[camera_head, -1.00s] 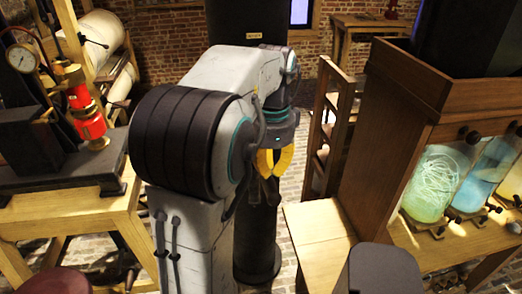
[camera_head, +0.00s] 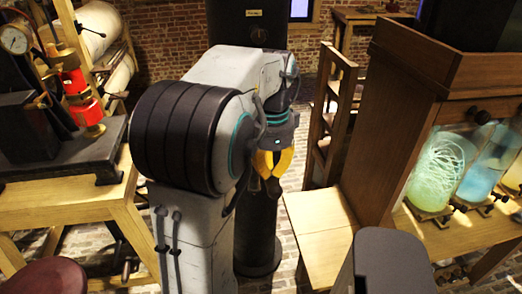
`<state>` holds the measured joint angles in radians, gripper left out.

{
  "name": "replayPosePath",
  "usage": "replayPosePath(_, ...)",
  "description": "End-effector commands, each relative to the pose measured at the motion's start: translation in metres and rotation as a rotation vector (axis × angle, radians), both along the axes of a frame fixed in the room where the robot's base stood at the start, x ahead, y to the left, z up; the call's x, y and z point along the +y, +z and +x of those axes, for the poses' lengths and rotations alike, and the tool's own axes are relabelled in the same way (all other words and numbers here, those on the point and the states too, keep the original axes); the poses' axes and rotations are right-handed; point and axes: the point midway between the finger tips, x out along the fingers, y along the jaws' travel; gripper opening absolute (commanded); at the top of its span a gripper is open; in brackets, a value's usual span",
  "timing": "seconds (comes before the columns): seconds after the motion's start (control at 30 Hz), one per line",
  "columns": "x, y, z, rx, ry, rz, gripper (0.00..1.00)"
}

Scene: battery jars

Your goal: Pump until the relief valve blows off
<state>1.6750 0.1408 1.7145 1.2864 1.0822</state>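A red and brass cylinder (camera_head: 84,100) stands upright on a dark base plate (camera_head: 70,160) on the wooden table at the left. A round white dial gauge (camera_head: 14,40) is at the far left edge beside it. I cannot make out a relief valve or pump handle for certain. My gripper (camera_head: 268,186), with yellow fingers and dark tips, hangs downward near the middle of the view, in front of a dark column. It is well to the right of the red cylinder and apart from it. I see nothing held, but the finger gap is unclear.
A dark column (camera_head: 248,120) stands behind my arm. A wooden cabinet (camera_head: 395,110) with glowing jars (camera_head: 437,170) is at the right, with a low wooden ledge (camera_head: 318,225). A dark red round seat (camera_head: 45,276) is at the lower left. Brick floor shows between the furniture.

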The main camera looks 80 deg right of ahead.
Motion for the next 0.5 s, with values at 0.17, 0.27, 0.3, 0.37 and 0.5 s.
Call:
replayPosePath(0.17,0.0,-0.033,0.0,-0.001,0.001,0.001,0.0)
replayPosePath(0.27,0.0,-0.047,0.0,-0.001,0.001,0.001,0.0)
replayPosePath(0.3,0.0,-0.053,0.0,-0.001,0.001,0.001,0.0)
replayPosePath(0.37,0.0,-0.061,0.0,0.0,0.001,0.002,0.0)
replayPosePath(0.5,0.0,-0.081,0.0,-0.001,0.001,0.004,0.0)
